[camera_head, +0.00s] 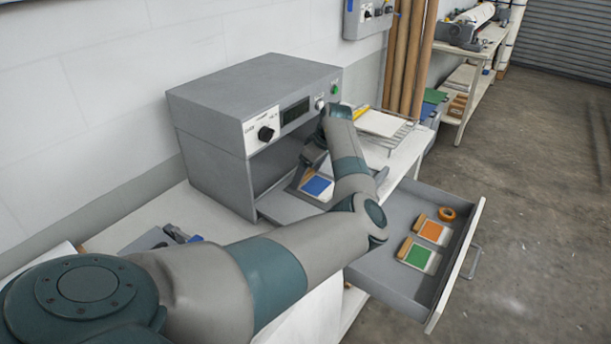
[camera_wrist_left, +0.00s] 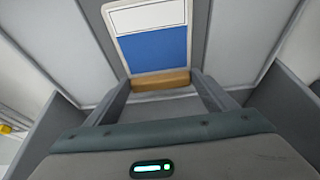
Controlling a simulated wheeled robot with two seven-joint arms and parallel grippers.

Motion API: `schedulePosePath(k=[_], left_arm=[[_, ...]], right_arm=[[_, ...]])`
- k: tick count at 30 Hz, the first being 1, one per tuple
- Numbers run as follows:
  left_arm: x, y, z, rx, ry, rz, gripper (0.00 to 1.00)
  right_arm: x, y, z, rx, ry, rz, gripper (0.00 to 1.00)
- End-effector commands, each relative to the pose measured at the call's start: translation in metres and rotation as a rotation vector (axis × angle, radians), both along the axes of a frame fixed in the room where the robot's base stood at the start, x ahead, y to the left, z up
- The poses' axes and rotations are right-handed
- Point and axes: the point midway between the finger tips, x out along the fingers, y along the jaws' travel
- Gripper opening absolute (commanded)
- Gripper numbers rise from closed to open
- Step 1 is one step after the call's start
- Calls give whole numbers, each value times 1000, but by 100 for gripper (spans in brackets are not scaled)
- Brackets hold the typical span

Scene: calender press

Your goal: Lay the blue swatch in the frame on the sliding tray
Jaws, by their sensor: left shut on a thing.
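The blue swatch (camera_head: 317,186), a white card with a blue patch and a tan tab, is at the mouth of the grey press, over the sliding tray (camera_head: 283,207). My left gripper (camera_head: 311,162) is shut on the tan tab from above. In the left wrist view the fingertips (camera_wrist_left: 160,84) pinch the tab, and the blue patch (camera_wrist_left: 152,49) lies beyond it. The frame is mostly hidden by the swatch and my arm. I cannot tell whether the swatch touches the tray or hangs just above it. My right gripper is not in view.
The press (camera_head: 250,105) stands over the tray, its housing close around my gripper. Brown tubes (camera_head: 408,60) lean against the wall.

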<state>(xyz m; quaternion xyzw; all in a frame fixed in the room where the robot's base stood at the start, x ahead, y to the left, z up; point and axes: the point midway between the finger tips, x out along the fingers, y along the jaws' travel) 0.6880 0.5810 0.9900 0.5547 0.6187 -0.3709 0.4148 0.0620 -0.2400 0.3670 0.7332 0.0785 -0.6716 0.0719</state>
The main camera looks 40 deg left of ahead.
Motion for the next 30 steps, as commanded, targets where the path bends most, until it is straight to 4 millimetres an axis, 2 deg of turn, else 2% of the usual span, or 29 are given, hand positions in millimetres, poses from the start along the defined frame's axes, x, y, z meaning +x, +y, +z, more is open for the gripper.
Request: schedulePosePath(k=[8, 9, 11, 22, 26, 30], left_arm=[[0, 0, -4, 0, 0, -1, 52], [0, 0, -3, 0, -1, 0, 85], [0, 0, -3, 0, 0, 0, 96], [0, 0, -1, 0, 0, 0, 96], [1, -2, 5, 0, 0, 0, 96], [2, -9, 19, 0, -3, 0, 96]], right_arm=[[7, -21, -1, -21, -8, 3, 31], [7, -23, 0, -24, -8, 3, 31], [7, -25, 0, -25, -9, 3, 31], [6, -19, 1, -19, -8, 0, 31], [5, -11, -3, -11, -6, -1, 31], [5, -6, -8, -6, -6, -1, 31]])
